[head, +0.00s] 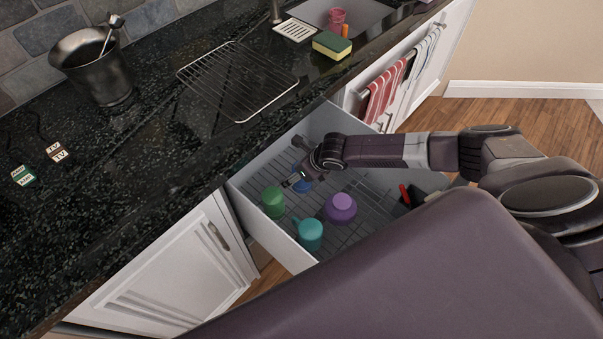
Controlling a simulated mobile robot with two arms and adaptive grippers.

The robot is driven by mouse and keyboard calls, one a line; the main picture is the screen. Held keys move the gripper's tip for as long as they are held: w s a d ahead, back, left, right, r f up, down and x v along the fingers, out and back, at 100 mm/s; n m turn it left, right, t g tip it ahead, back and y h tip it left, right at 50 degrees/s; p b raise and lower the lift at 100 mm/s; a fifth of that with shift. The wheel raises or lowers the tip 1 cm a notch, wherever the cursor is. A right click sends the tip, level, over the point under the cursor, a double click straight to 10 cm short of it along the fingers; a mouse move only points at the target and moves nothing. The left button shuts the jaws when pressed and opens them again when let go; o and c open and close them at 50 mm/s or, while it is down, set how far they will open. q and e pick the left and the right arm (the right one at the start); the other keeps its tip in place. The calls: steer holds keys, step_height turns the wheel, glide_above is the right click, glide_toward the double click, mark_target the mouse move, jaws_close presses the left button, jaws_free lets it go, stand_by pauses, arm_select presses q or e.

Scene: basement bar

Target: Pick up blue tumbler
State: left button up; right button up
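The blue tumbler (299,170) is in the open drawer (292,246), at its back, largely hidden behind my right gripper. My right gripper (292,182) reaches in from the right and is low in the drawer, in front of the blue tumbler. Whether its fingers touch the tumbler or stand apart from it is too small to tell. My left gripper is not in view.
The drawer also holds a green cup (272,202), a teal cup (310,235), a purple rounded container (341,209) and a red-handled item (405,195). The dark counter (150,190) overhangs behind, with a wire rack (238,80) and metal bucket (95,70) on it.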

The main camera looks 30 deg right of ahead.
steer(key=shift+w+f, duration=0.2)
steer(key=shift+f, duration=0.2)
steer(key=c, duration=1.5)
